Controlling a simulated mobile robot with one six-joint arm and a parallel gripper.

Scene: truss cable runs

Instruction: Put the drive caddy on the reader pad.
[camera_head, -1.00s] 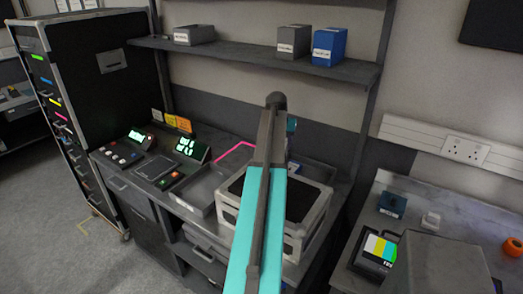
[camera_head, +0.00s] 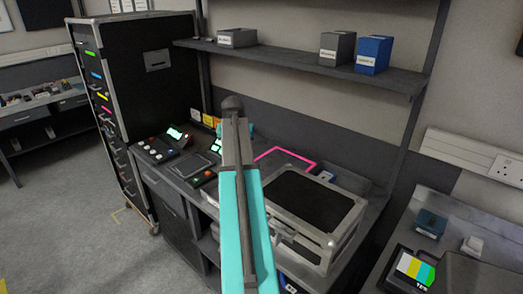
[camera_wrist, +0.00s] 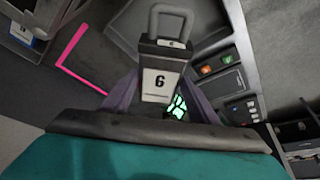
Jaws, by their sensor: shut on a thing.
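In the wrist view, my gripper (camera_wrist: 160,108) is shut on the drive caddy (camera_wrist: 158,46), a dark block with a loop handle and a white label reading 6 or 9. The caddy is held above the bench, and its lower end is partly hidden by my gripper. In the head view, my arm hides the caddy and the jaws. A dark square pad (camera_head: 194,166), which looks like the reader pad, lies on the bench left of my arm, with small lit buttons at its near side. The caddy is apart from it.
A silver-edged case (camera_head: 312,205) with a black top stands right of my arm. A pink outline (camera_head: 290,152) marks the bench behind it. A button console (camera_head: 162,143) is left of the pad. A shelf (camera_head: 310,62) with boxes runs above; a black rack (camera_head: 150,70) stands at left.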

